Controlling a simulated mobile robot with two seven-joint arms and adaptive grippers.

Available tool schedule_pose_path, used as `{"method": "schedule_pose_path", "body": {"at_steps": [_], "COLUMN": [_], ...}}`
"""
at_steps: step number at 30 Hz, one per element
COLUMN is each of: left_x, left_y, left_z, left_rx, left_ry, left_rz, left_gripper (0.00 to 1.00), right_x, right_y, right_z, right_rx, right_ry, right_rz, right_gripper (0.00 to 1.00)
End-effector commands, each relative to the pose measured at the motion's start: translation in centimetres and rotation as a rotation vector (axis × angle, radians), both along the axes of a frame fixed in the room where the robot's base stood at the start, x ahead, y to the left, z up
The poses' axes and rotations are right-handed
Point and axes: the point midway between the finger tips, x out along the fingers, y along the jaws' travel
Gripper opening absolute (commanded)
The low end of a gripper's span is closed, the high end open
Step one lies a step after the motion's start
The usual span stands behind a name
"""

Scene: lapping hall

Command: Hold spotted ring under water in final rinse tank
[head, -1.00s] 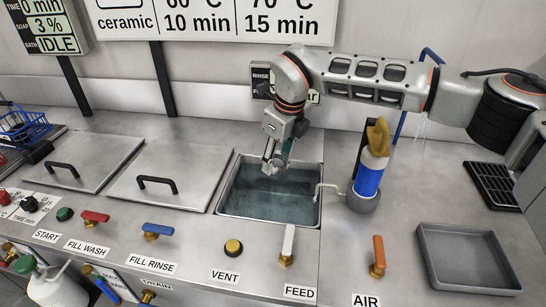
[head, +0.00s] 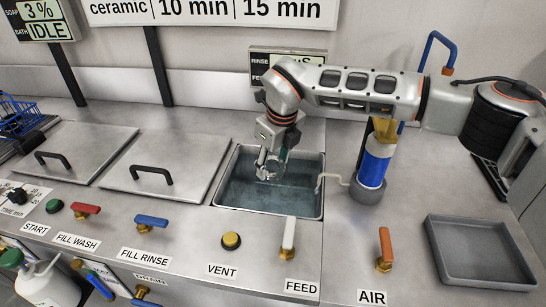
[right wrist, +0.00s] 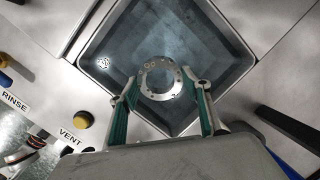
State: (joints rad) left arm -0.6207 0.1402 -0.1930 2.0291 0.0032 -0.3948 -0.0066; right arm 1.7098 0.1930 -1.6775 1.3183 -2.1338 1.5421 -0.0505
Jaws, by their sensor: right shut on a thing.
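My right gripper (head: 270,172) reaches down into the open, water-filled rinse tank (head: 307,168). In the right wrist view its two green-padded fingers (right wrist: 160,92) are shut on a round metal ring (right wrist: 160,97) with small dark spots or holes around its face. The tank's inner wall (right wrist: 236,62) surrounds the ring in that view. The ring is small and partly hidden by the fingers in the head view. I cannot tell how far it is under the water surface. My left gripper is not in view.
Closed lids with black handles (head: 152,174) lie left of the tank. Feed (head: 289,236) and air (head: 384,248) levers stand in front. An empty grey tray (head: 480,252) sits at the right.

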Motion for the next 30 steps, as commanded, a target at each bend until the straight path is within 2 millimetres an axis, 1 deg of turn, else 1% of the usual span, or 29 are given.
{"method": "schedule_pose_path", "body": {"at_steps": [1, 5, 10, 14, 19, 30], "left_x": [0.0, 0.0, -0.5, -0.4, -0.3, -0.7], "left_y": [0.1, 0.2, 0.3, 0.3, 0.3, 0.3], "left_z": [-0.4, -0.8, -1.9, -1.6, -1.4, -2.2], "left_rx": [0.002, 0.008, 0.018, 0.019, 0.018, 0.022], "left_ry": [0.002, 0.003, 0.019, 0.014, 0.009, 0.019], "left_rz": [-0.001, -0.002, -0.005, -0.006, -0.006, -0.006], "left_gripper": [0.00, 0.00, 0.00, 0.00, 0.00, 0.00], "right_x": [0.0, 0.0, 0.0, 0.0, 0.0, 0.0], "right_y": [0.0, 0.0, 0.0, 0.0, 0.0, 0.0], "right_z": [-0.8, -2.0, -3.5, -4.3, -5.9, -9.2], "right_rx": [0.001, 0.001, 0.001, 0.001, 0.000, 0.000], "right_ry": [0.003, 0.004, 0.003, 0.001, 0.001, 0.001], "right_rz": [0.001, 0.002, 0.001, 0.000, 0.001, 0.001], "right_gripper": [0.17, 0.17, 0.17, 0.17, 0.17, 0.17]}}
